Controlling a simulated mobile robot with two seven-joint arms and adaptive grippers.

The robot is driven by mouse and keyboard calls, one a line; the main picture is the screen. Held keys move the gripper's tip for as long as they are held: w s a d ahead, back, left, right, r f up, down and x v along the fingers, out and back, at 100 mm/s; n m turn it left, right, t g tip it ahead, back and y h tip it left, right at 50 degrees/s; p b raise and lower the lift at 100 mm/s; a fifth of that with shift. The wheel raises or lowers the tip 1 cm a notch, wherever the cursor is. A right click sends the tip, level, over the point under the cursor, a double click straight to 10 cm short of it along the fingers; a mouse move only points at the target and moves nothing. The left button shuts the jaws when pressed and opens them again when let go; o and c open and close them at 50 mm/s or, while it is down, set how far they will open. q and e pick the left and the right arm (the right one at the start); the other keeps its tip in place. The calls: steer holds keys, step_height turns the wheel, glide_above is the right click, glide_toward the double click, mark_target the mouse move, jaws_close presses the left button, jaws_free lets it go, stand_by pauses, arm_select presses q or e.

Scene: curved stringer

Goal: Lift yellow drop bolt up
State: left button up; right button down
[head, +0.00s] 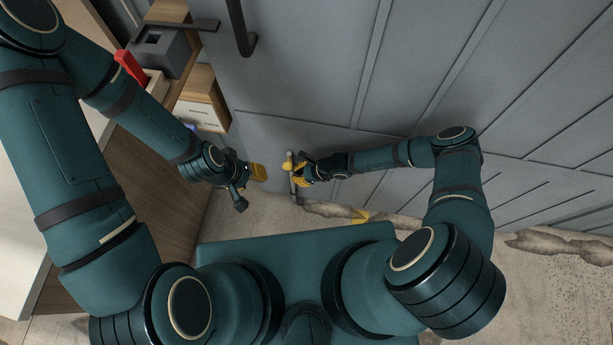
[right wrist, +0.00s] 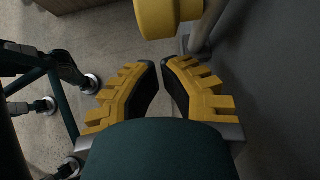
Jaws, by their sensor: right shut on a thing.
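The yellow drop bolt (right wrist: 168,14) shows at the top of the right wrist view as a rounded yellow piece beside a grey rod (right wrist: 205,32). In the head view the grey rod (head: 297,197) stands against the grey panelled door. My right gripper (head: 291,172) is at the bolt, its yellow fingers shut on it. In the right wrist view its fingertips (right wrist: 161,66) are close together just below the yellow piece, and the exact contact is unclear. My left gripper (head: 257,173) is left of the bolt, apart from it. Its opening cannot be made out.
The grey door (head: 480,80) with raised strips fills the right, with a dark bar handle (head: 242,30) at the top. A wooden cabinet (head: 203,97) stands left. Bare floor (head: 232,218) lies between.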

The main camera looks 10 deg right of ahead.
mark_target(291, 168)
steer(key=shift+w+a+r, duration=0.1)
steer(key=shift+a+r, duration=0.1)
steer(key=shift+r, duration=0.25)
steer(key=shift+a+r, duration=0.2)
steer(key=shift+r, duration=0.25)
steer(key=shift+r, duration=0.1)
step_height(291, 168, up, 4)
steer(key=p, duration=0.4)
steer(key=shift+r, duration=0.15)
